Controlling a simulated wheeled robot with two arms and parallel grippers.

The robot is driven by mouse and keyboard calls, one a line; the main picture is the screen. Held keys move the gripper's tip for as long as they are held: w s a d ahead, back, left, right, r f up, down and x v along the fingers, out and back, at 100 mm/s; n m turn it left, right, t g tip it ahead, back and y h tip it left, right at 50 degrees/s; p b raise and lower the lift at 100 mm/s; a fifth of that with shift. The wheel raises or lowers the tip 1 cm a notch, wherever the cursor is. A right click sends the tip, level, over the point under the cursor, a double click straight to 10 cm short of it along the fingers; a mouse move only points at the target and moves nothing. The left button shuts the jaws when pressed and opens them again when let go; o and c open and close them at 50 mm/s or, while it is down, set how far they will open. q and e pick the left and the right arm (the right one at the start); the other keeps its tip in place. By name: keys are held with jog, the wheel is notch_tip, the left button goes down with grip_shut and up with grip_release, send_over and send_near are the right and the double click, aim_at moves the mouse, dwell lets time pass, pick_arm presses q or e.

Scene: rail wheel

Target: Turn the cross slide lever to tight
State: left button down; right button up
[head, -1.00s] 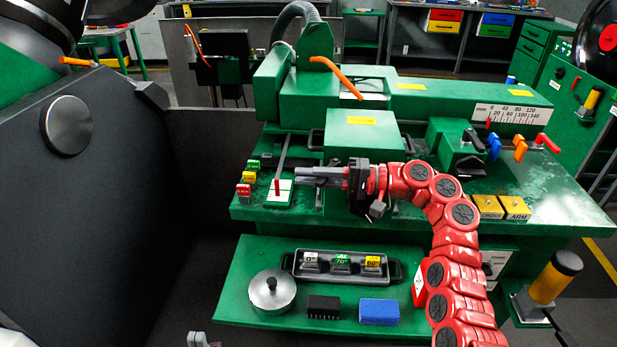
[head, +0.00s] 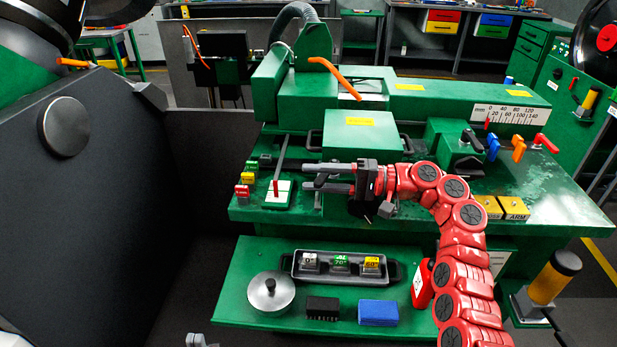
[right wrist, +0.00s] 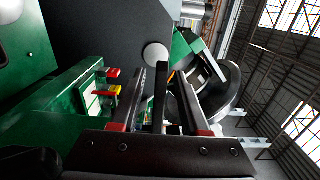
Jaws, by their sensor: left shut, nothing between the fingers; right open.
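My right gripper (head: 306,177) reaches left over the green machine bed, open, its fingers pointing left. In the right wrist view a dark upright bar (right wrist: 160,95) shows between the two spread fingers; I cannot tell whether it touches either. In the head view a dark grey post (head: 319,200) shows just below the fingers. I cannot tell which handle is the cross slide lever. A thin grey rod (head: 282,154) and a white plate with a red pointer (head: 276,188) lie left of the fingertips. My left gripper (head: 197,341) is shut at the bottom edge, mostly out of view.
Red, yellow and green tags (head: 248,178) sit at the bed's left end. Blue, orange and red levers (head: 519,149) stand at the right, near yellow blocks (head: 515,208). A lower shelf holds a grey tray (head: 298,277), a lidded pot (head: 270,303) and a blue block (head: 378,313).

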jog(key=s+d, duration=0.2)
jog(key=d, duration=1.3)
jog(key=shift+d+b, duration=0.3)
jog(key=shift+b, duration=0.1)
